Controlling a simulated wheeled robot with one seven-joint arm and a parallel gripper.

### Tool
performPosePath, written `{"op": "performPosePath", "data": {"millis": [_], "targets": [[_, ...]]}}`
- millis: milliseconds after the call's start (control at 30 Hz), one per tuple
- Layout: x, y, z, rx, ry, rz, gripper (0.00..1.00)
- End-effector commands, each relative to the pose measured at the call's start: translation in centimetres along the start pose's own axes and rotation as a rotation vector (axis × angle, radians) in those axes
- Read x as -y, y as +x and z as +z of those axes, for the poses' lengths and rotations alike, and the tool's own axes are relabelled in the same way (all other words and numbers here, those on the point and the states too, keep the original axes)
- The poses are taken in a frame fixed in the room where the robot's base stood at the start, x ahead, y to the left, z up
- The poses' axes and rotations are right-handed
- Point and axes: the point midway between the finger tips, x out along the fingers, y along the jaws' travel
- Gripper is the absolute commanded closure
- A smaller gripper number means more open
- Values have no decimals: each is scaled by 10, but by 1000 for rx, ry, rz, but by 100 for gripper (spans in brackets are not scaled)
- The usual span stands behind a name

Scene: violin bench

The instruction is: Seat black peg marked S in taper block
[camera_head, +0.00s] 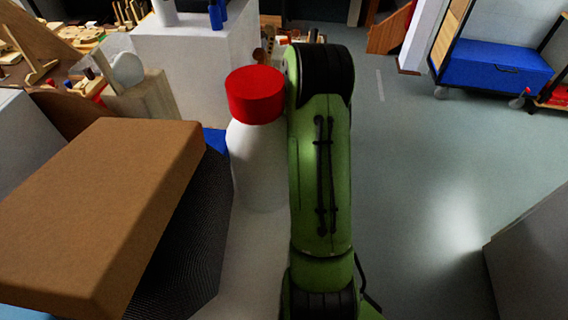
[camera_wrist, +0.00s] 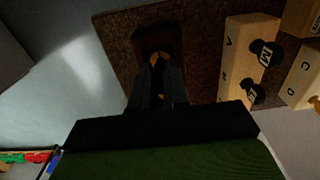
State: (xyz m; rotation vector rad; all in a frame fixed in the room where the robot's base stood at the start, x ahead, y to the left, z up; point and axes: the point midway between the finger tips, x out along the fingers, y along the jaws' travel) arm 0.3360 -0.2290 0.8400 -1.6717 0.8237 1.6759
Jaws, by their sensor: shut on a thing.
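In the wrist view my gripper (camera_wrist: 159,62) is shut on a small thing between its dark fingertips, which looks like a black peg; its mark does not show. A small golden patch shows at the tips. Below the tips is a dark brown speckled board (camera_wrist: 118,50) with a darker recess behind the fingers. To the right stands a pale wooden block (camera_wrist: 238,58) with black letters and black round-headed pegs (camera_wrist: 265,53). I cannot tell for sure which part is the taper block. In the head view my arm hides the gripper.
A second pale lettered block (camera_wrist: 303,77) stands at the wrist view's right edge. In the head view a white bottle with a red cap (camera_head: 256,95) stands close beside my arm. A brown box (camera_head: 100,205) is at left. Open floor (camera_head: 430,150) lies right.

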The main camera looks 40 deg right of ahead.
Motion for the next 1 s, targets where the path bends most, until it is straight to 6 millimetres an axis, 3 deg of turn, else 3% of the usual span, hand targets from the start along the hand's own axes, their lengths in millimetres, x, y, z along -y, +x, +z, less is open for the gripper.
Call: {"op": "performPosePath", "data": {"millis": [633,667,833,1000], "targets": [[0,17,0,0,0,0,100],[0,17,0,0,0,-1,84],[0,16,0,0,0,0,58],[0,16,0,0,0,0,56]]}}
